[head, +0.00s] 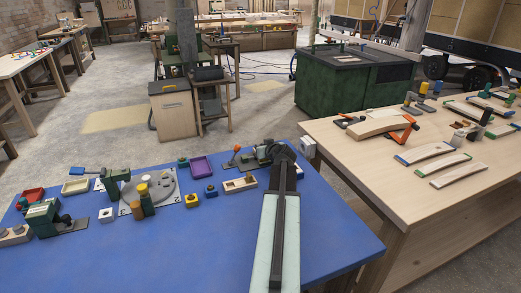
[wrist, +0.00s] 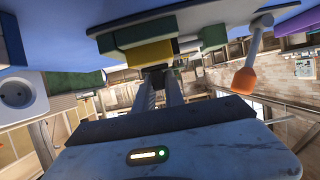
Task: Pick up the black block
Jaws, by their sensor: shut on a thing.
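In the wrist view, my gripper (wrist: 160,78) has its two fingers close together, shut on a small dark piece that fits the black block (wrist: 155,67). Most of this block is hidden by the fingertips. A yellow part (wrist: 147,53) and a green machine body are right beyond the tips; I cannot tell whether they touch the block. In the head view, my arm reaches over the right part of the blue table (head: 335,235). Its end is beside a small green machine (head: 256,160) with an orange-tipped handle, and the fingers and block are hidden there.
A white socket box (head: 307,147) stands just right of my arm's end. A wooden tray (head: 240,184), a blue-topped block (head: 211,191) and a yellow block (head: 191,201) lie to the left. The blue table's front middle is clear. A wooden workbench (head: 400,195) stands at right.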

